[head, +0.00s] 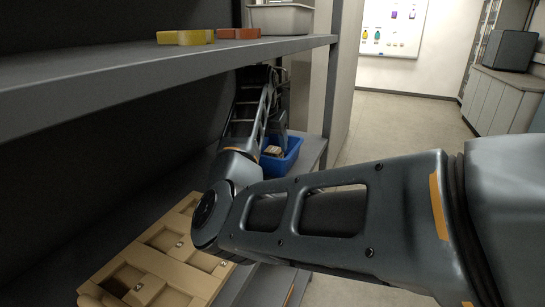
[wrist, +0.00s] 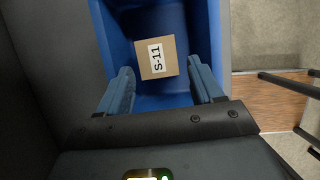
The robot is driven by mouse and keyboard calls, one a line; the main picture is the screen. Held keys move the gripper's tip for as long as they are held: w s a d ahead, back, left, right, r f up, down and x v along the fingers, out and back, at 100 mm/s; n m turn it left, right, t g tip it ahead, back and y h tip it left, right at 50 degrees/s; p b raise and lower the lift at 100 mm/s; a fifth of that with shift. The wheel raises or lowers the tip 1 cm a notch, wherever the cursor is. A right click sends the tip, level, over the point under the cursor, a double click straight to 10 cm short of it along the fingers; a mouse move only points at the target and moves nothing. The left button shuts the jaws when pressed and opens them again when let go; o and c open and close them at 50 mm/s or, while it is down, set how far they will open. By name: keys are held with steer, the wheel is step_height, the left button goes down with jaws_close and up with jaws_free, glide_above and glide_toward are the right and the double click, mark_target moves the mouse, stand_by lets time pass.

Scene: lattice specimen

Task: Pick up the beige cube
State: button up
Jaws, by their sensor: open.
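The beige cube (wrist: 146,71) shows in the wrist view with a white label reading "S-11" on its face. It sits inside a blue bin (wrist: 118,24). In the head view the blue bin (head: 286,163) stands on the shelf under my arm, and something beige shows inside it, partly hidden. My gripper (wrist: 161,88) is open, with its two blue fingers apart on either side of the bin's near part. The cube lies between and a little beyond the fingertips, not held.
An upper shelf (head: 168,76) runs above my arm, holding a yellow block (head: 182,38), an orange block (head: 238,33) and a grey bin (head: 280,19). A tan tray with compartments (head: 150,262) lies on the lower shelf. Open floor (head: 385,120) is to the right.

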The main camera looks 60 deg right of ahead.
mark_target(274, 150)
steer(key=x, duration=0.5)
steer(key=shift+w+d+p, duration=0.1)
steer(key=shift+w+p, duration=0.05)
steer(key=shift+p, duration=0.2)
steer(key=c, duration=0.7)
